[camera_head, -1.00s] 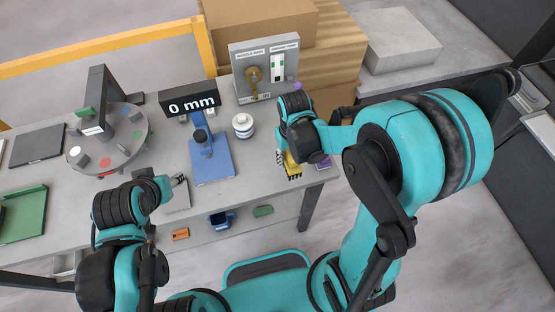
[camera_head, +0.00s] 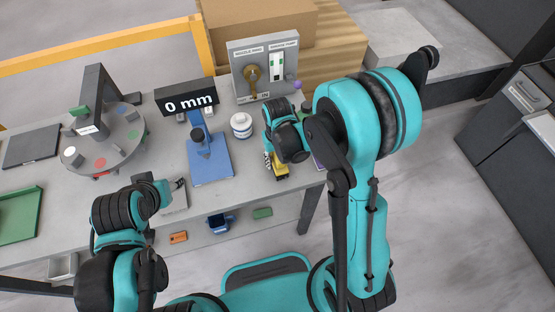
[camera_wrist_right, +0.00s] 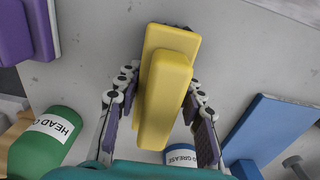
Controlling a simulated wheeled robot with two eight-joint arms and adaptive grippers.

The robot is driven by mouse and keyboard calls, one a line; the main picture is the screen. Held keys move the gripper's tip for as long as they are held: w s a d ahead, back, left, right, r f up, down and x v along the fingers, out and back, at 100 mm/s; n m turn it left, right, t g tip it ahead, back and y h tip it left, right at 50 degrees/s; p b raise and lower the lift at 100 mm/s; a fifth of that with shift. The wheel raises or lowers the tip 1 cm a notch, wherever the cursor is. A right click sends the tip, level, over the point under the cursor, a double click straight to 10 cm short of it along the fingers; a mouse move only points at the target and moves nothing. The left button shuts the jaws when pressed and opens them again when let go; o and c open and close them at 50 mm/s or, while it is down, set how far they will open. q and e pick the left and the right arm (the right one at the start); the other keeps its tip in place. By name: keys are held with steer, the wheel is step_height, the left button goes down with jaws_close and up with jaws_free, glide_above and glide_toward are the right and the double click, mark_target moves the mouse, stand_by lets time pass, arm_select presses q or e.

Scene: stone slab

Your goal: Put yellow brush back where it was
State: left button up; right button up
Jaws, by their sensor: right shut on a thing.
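The yellow brush (camera_head: 281,173) is at the front right of the stone slab table, partly hidden by my right gripper in the head view. In the right wrist view the brush (camera_wrist_right: 165,85) lies between the two fingers of my right gripper (camera_wrist_right: 157,110), which is shut on it.
A purple block (camera_wrist_right: 45,30) and a green bottle (camera_wrist_right: 45,140) are left in the wrist view. A white jar (camera_head: 241,125) and blue stand (camera_head: 211,165) are left of the brush. A round carousel (camera_head: 105,150) stands further left. A panel (camera_head: 262,70) stands behind.

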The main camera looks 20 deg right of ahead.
steer(key=o, duration=1.3)
steer(key=shift+f, duration=0.15)
steer(key=shift+r+p, duration=0.35)
steer(key=shift+r, duration=0.15)
step_height(320, 180, up, 12)
steer(key=p, duration=0.3)
steer(key=shift+f, duration=0.25)
steer(key=s+d+r+t, duration=0.4)
steer(key=s+r+t, duration=0.3)
steer(key=s+r, duration=0.3)
steer(key=shift+d+r, duration=0.15)
steer(key=shift+d, duration=0.2)
